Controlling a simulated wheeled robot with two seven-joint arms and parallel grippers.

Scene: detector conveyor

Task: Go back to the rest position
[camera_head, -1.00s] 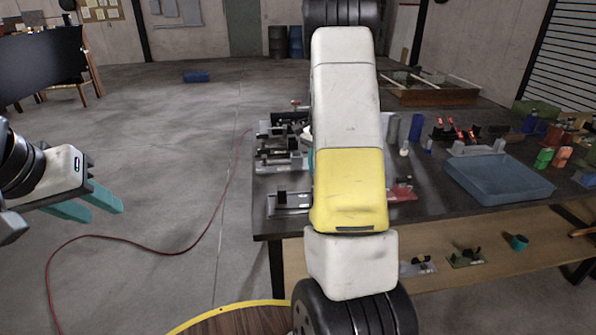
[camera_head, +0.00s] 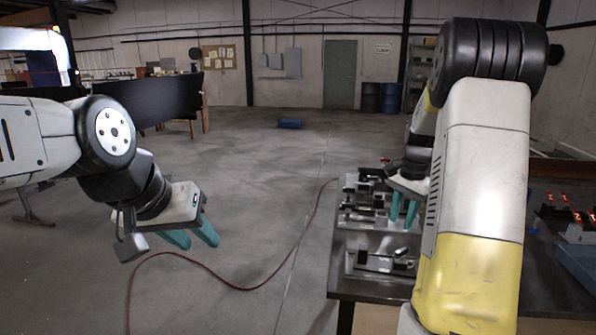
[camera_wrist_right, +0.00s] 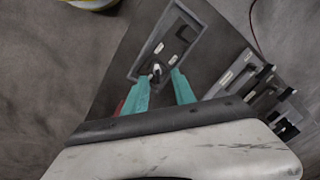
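My left gripper (camera_head: 192,236) hangs over the bare floor at the left in the head view. Its two teal fingers are apart with nothing between them. My right gripper (camera_head: 404,212) shows in the head view above the left part of the dark workbench (camera_head: 350,287), partly behind my right forearm. In the right wrist view its two teal fingers (camera_wrist_right: 165,85) are apart. A grey fixture plate (camera_wrist_right: 170,40) with small parts lies beyond the fingertips, and nothing is seen held.
Several grey fixtures (camera_head: 372,262) line the workbench's left side. Red-topped items (camera_head: 565,200) and a blue bin (camera_head: 580,262) are at the right. A red cable (camera_head: 245,288) crosses the floor. A blue object (camera_head: 289,123) lies farther back. Floor between my left gripper and the bench is otherwise clear.

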